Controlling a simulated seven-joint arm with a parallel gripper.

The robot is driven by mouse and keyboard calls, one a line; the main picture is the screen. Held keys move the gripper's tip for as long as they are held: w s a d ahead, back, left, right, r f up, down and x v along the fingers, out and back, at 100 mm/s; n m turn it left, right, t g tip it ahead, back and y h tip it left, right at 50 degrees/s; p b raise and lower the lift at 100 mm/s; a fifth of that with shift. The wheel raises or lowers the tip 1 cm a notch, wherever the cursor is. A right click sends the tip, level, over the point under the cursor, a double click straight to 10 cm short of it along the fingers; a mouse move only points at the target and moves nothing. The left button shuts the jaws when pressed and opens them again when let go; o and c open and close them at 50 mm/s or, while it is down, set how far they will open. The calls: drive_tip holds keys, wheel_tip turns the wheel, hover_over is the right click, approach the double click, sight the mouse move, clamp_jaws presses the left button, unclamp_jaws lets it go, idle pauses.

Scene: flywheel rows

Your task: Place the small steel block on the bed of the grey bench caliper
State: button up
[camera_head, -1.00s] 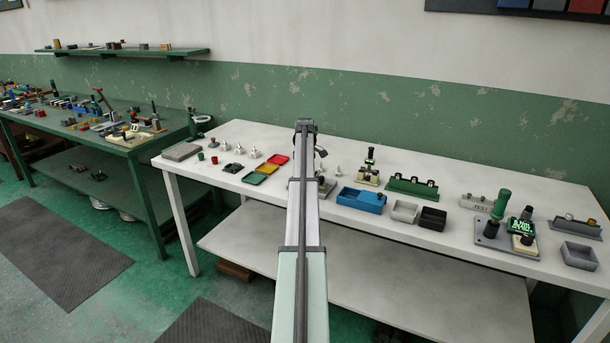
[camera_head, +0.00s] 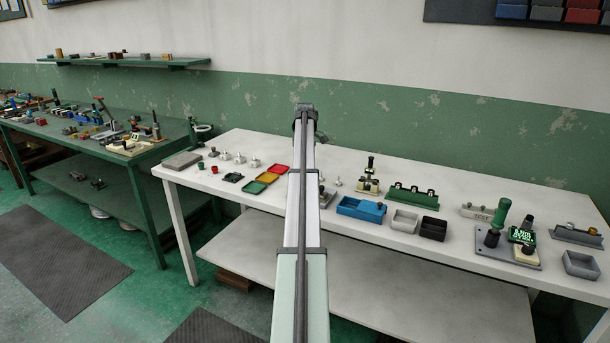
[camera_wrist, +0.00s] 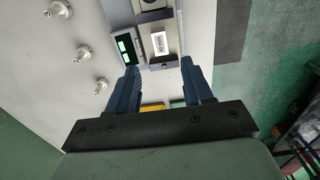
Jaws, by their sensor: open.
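A grey bench device (camera_head: 327,196) with a dark knob, probably the grey bench caliper, stands on the white table, partly hidden by my arm. What seems to be the same device (camera_wrist: 175,40) shows in the wrist view beyond my fingertips, with a dark panel (camera_wrist: 126,48) with pale green marks beside it. A small pale labelled piece (camera_wrist: 159,43) lies on its grey surface; I cannot tell whether it is the small steel block. My gripper (camera_wrist: 159,63) is open, its blue fingers apart with nothing between them. My gripper's tips are hidden in the head view.
White knob-like pieces (camera_wrist: 83,53) stand behind the device. A yellow tray (camera_head: 267,177) lies to the left, a blue tray (camera_head: 361,209) to the right. The front table strip is mostly clear.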

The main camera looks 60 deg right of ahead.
wheel_tip(320, 180, up, 3)
idle(0.3)
